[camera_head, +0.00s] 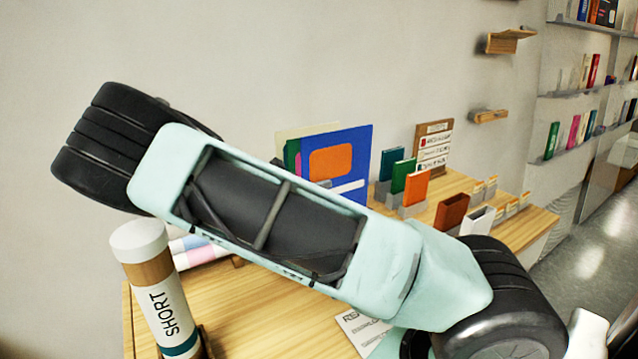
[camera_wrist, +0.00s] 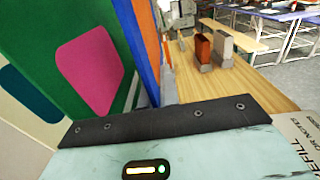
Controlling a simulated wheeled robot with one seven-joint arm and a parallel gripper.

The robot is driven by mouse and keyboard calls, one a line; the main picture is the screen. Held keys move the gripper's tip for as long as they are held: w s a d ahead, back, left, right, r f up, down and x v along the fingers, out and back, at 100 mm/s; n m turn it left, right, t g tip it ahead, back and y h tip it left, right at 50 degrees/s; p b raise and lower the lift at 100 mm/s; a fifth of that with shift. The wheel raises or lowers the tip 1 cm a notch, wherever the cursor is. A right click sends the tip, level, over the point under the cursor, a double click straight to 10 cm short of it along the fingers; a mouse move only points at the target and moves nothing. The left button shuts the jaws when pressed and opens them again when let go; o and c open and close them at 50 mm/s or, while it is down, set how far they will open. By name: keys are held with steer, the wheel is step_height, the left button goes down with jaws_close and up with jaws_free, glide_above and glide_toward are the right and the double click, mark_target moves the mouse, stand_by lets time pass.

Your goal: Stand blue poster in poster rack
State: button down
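The blue poster (camera_head: 362,143), with an orange rounded panel and a white strip, is upright behind my arm in the head view. Its lower part is hidden by my arm. In the wrist view it shows nearly edge-on (camera_wrist: 133,40), beside a green poster (camera_wrist: 50,25) with a pink panel. The poster rack is mostly hidden, so I cannot tell whether the blue poster sits in a slot. My gripper's dark front edge (camera_wrist: 165,121) crosses the lower wrist view, close to the posters. Its fingers are hidden, and I cannot tell whether they hold anything.
A tube marked SHORT (camera_head: 160,290) stands at the table's left. Small upright books (camera_head: 415,187) in grey holders and a wooden sign (camera_head: 433,147) stand to the right. A printed card (camera_head: 362,330) lies at the front. The wooden tabletop (camera_head: 255,305) has some bare room.

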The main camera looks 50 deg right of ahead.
mark_target(319, 155)
steer(key=shift+f, duration=0.15)
step_height(319, 155, down, 2)
steer(key=shift+f+b, duration=0.1)
steer(key=shift+b, duration=0.35)
stand_by(0.4)
steer(key=c, duration=1.6)
jaws_free()
steer(key=shift+o, duration=0.2)
step_height(319, 155, up, 10)
steer(key=shift+b, duration=0.55)
